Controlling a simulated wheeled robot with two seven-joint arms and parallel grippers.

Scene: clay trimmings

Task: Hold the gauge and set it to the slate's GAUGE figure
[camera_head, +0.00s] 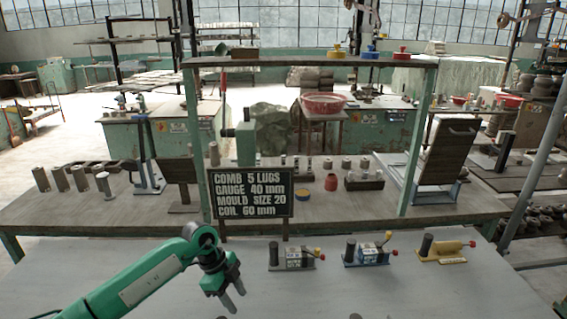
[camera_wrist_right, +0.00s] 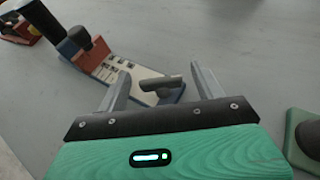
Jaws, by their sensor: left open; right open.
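The slate (camera_head: 250,194) reads COMB 5 LUGS, GAUGE 40 mm, MOULD SIZE 20, COIL 60 mm. In the right wrist view a device that looks like the gauge (camera_wrist_right: 108,70) lies on the grey tabletop. It has a blue base, a red part, a white marked plate and a dark upright post. A short grey bar (camera_wrist_right: 160,84) on it shows between the fingers of my right gripper (camera_wrist_right: 160,76), which is open. I cannot tell whether they touch. My left gripper (camera_head: 236,297) is open and empty above the tabletop, left of centre in the head view.
A green-based object (camera_wrist_right: 304,140) is at the right wrist view's right edge.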

